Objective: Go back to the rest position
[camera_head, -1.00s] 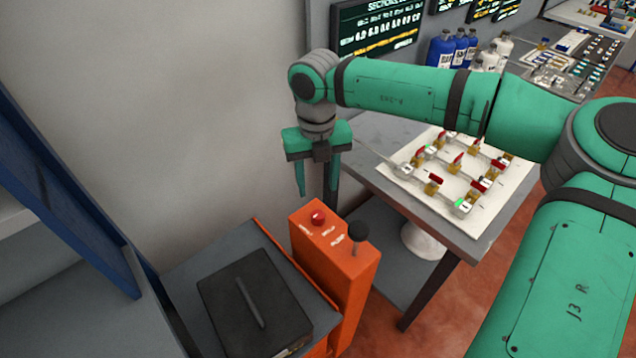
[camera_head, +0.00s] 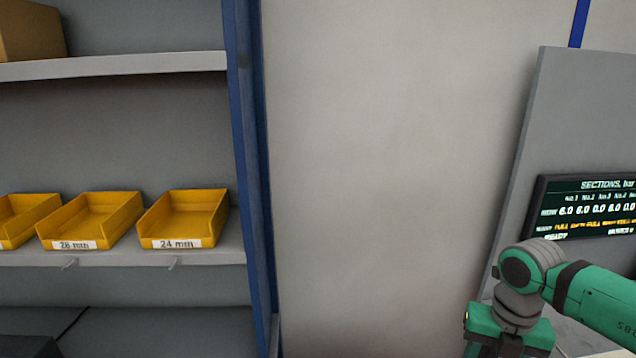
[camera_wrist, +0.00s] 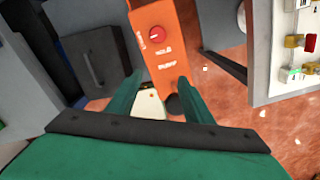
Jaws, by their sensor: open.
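My gripper shows in the wrist view (camera_wrist: 160,95) with its two green fingers apart and nothing between them. It hangs above the orange box (camera_wrist: 158,30) that carries a red button (camera_wrist: 157,33) and a black knob (camera_wrist: 178,105). The fingers look apart from the box. In the head view only the wrist and the top of the gripper body (camera_head: 508,332) show at the lower right; the fingertips are cut off by the lower edge.
A blue-framed shelf (camera_head: 252,150) with yellow bins (camera_head: 185,213), labelled 24 mm and 28 mm, stands at the left. A dark screen (camera_head: 590,205) is at the right. In the wrist view, a dark lidded box (camera_wrist: 88,62) and a table edge (camera_wrist: 262,60) flank the orange box.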

